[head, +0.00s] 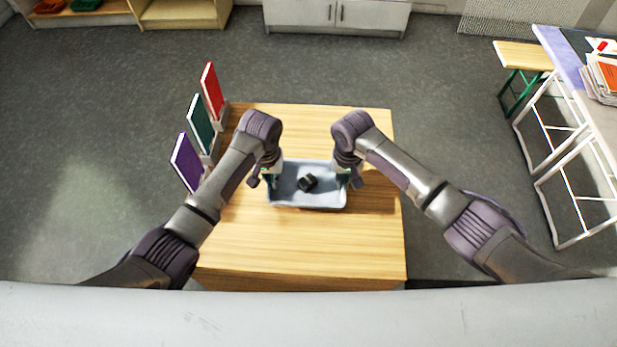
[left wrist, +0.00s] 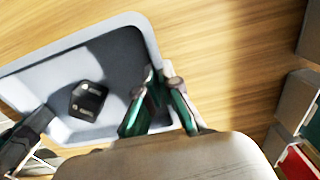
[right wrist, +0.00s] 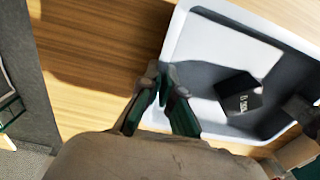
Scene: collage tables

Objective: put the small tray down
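The small tray (head: 318,201) is a light grey-blue, shallow rectangular tray over the middle of the wooden table. My left gripper (head: 269,180) is at its left end, and in the left wrist view its fingers (left wrist: 160,78) close on either side of the tray's rim. My right gripper (head: 346,178) is at the right end, with its fingers (right wrist: 163,75) likewise on either side of the rim. The tray looks about level. A shadow lies on the wood beside it; I cannot tell whether its bottom touches the table.
A small black block (head: 308,183) lies in the tray. The wooden table (head: 300,240) is clear in front of and behind the tray. Red (head: 211,90), green (head: 200,124) and purple (head: 186,161) upright panels line its left edge. Another table with papers (head: 600,75) stands far right.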

